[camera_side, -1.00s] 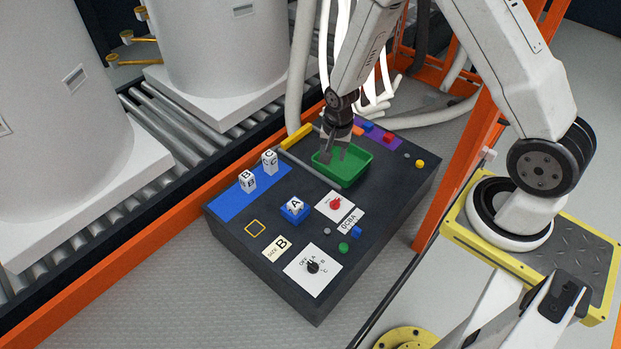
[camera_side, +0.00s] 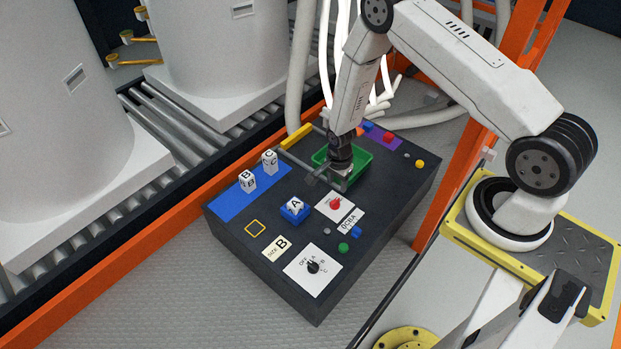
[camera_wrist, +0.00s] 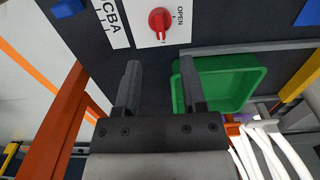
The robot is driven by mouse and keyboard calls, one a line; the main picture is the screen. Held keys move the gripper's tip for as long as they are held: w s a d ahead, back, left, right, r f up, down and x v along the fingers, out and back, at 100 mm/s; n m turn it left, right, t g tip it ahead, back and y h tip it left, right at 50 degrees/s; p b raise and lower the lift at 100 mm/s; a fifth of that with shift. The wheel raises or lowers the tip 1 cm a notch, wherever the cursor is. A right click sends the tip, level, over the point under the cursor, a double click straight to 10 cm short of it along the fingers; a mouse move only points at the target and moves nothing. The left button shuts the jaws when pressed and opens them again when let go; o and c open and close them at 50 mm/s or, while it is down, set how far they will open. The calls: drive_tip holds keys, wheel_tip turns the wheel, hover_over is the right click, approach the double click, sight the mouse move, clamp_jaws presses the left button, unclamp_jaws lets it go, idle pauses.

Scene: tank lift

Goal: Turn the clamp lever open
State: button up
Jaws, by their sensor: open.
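The clamp lever is a red knob (camera_side: 335,204) on a white plate (camera_side: 328,212) on top of the dark box. In the wrist view the red knob (camera_wrist: 159,20) sits at the top middle, with the word OPEN printed to its right. My gripper (camera_side: 325,182) is open and empty, just behind the plate and over the front edge of the green tray. In the wrist view my gripper (camera_wrist: 160,66) has its two fingers apart, with the knob beyond their tips and roughly in line with the gap.
The green tray (camera_wrist: 246,80) lies beside the right finger. A grey bar (camera_side: 296,165) runs left of the tray. Block A (camera_side: 295,206) stands on a blue holder left of the plate. Lettered blocks stand on a blue strip (camera_side: 227,199). A dial (camera_side: 313,267) sits at the front.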

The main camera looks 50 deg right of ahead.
sight(335, 201)
drive_tip(key=shift+f, duration=0.15)
drive_tip(key=shift+f, duration=3.7)
clamp_jaws()
